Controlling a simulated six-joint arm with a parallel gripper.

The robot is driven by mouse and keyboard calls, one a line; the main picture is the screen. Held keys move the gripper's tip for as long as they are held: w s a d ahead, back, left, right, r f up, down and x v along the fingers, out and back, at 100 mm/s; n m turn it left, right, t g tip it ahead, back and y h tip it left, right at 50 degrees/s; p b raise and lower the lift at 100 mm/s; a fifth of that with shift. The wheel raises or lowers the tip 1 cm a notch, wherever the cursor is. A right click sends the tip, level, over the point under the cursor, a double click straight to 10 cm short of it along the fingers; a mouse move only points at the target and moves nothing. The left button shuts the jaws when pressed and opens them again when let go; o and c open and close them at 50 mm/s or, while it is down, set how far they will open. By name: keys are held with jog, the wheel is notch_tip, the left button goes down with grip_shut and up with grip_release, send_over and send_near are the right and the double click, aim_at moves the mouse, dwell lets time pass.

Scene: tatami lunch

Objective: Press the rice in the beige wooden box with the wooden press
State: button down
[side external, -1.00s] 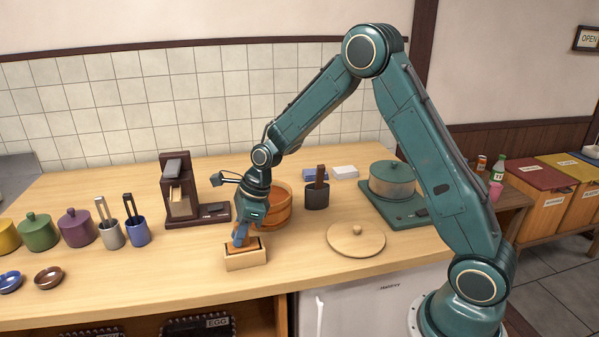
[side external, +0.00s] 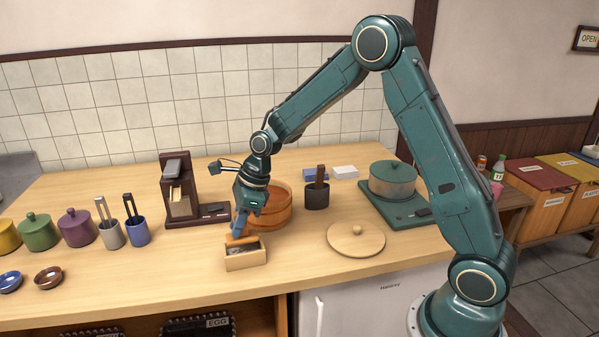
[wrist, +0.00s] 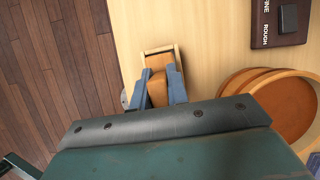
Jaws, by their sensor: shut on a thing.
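The beige wooden box (side external: 246,262) sits near the counter's front edge in the side view. Its top is open and part of its inside shows, pale and dark, but the rice cannot be made out clearly. My gripper (side external: 238,234) is just above the back left of the box, shut on the orange-brown wooden press (side external: 241,241). The press is tilted and looks to be at or above the rim; I cannot tell whether it touches. In the wrist view, the press (wrist: 157,88) is between my blue fingers, covering part of the box (wrist: 161,49).
A round wooden tub (side external: 277,211) stands close behind my gripper. A round wooden lid (side external: 345,243) lies to the right. A dark brown stand (side external: 178,205) is behind left, with utensil cups (side external: 136,232) further left. The counter around the box is clear.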

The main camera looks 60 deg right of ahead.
aim_at(235, 213)
jog(key=shift+r, duration=0.6)
jog(key=shift+r, duration=0.75)
jog(key=shift+r, duration=0.35)
